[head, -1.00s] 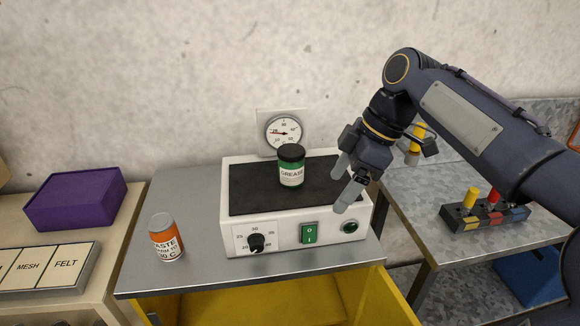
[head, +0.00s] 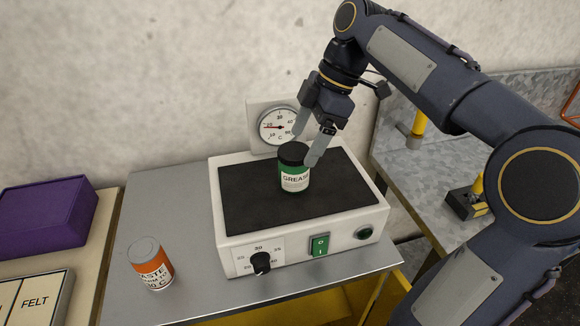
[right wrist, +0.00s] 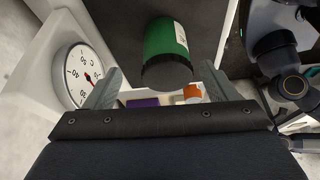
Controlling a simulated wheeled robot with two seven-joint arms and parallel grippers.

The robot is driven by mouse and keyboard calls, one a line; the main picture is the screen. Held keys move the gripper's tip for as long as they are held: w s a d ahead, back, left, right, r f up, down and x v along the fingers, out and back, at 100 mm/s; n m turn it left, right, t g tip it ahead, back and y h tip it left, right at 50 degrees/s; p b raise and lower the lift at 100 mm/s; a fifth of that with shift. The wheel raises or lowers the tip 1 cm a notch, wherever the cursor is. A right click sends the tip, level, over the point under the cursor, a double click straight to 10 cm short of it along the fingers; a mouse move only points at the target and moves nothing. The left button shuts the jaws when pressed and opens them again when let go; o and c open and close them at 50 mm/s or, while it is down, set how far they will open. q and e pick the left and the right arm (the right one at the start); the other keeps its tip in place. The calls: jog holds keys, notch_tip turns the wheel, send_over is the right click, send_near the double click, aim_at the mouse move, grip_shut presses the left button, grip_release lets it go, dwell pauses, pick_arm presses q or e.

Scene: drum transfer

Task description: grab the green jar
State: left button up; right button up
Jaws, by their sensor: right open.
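The green jar (head: 294,170) has a black lid and a white label reading GREASE. It stands upright on the black top of the white hot plate (head: 230,246). My right gripper (head: 304,150) is open at the jar's lid, with one finger behind it and the other at its right side. In the right wrist view the jar (right wrist: 165,45) lies ahead between the two spread fingers (right wrist: 160,88), its lid towards me. I cannot tell whether a finger touches it. My left gripper is not in view.
An orange jar (head: 151,265) stands on the grey table (head: 165,200) left of the hot plate. A dial gauge (head: 279,126) stands behind the plate. A purple box (head: 45,217) is at the far left. A metal bench (head: 420,190) is to the right.

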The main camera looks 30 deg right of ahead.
aim_at(294, 165)
jog(key=x, duration=0.6)
jog(key=shift+s+a, duration=0.3)
jog(key=shift+a, duration=0.05)
jog(key=shift+c, duration=0.3)
jog(key=c, duration=1)
